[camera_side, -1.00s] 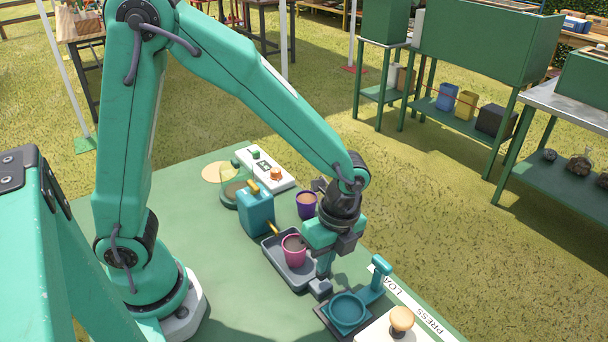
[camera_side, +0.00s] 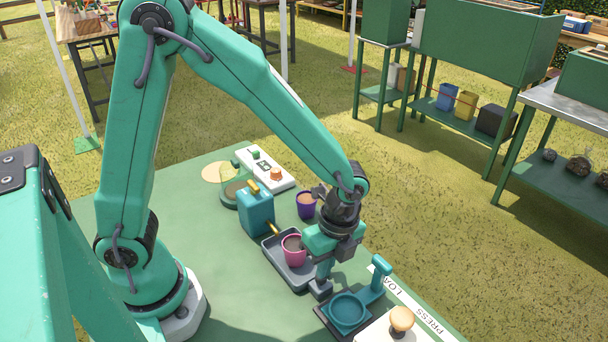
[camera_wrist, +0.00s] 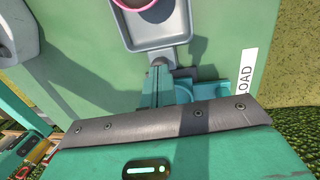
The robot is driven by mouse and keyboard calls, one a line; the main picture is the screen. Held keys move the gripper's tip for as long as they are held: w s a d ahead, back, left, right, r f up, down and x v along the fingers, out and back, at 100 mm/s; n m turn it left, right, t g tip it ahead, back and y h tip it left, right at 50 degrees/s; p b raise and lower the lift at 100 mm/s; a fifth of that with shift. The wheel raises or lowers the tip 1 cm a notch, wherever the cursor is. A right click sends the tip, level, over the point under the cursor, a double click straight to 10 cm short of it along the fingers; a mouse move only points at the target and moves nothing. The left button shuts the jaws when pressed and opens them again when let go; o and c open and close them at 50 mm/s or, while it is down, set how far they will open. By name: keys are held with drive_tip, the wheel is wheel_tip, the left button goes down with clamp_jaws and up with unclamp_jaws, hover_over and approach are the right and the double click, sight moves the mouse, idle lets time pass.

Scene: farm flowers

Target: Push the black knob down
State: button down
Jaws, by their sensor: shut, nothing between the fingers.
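I cannot clearly make out a black knob in either view. A tan round knob (camera_side: 402,319) stands on a white box (camera_side: 378,332) at the bottom of the side view, beside the PRESS label. My gripper (camera_side: 320,288) is shut and empty, pointing down between the grey tray and the teal ring holder. In the wrist view, my gripper (camera_wrist: 160,68) shows with its fingers together near the tray's edge. The fingers and wrist hide part of the table there.
A grey tray (camera_side: 297,277) holds a pink pot (camera_side: 293,252). A teal ring holder (camera_side: 347,312) with an upright arm stands to the right. A teal can (camera_side: 256,212), purple pot (camera_side: 306,206) and white panel (camera_side: 264,166) stand behind. The table's left side is clear.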

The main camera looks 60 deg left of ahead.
drive_tip(key=shift+f, duration=0.1)
wheel_tip(320, 180, up, 14)
drive_tip(key=w, duration=0.2)
drive_tip(key=shift+d, duration=0.45)
idle(0.3)
drive_tip(key=s+a+r+n+t, duration=0.2)
drive_tip(key=s+a+n+t, duration=0.1)
drive_tip(key=a+n, duration=0.4)
drive_tip(key=s+a+r+n+t, duration=0.3)
drive_tip(key=s+a+n, duration=0.3)
drive_tip(key=n, duration=0.5)
drive_tip(key=shift+a+r+t+h, duration=0.35)
drive_tip(key=shift+a+t, duration=0.25)
drive_tip(key=shift+a, duration=0.2)
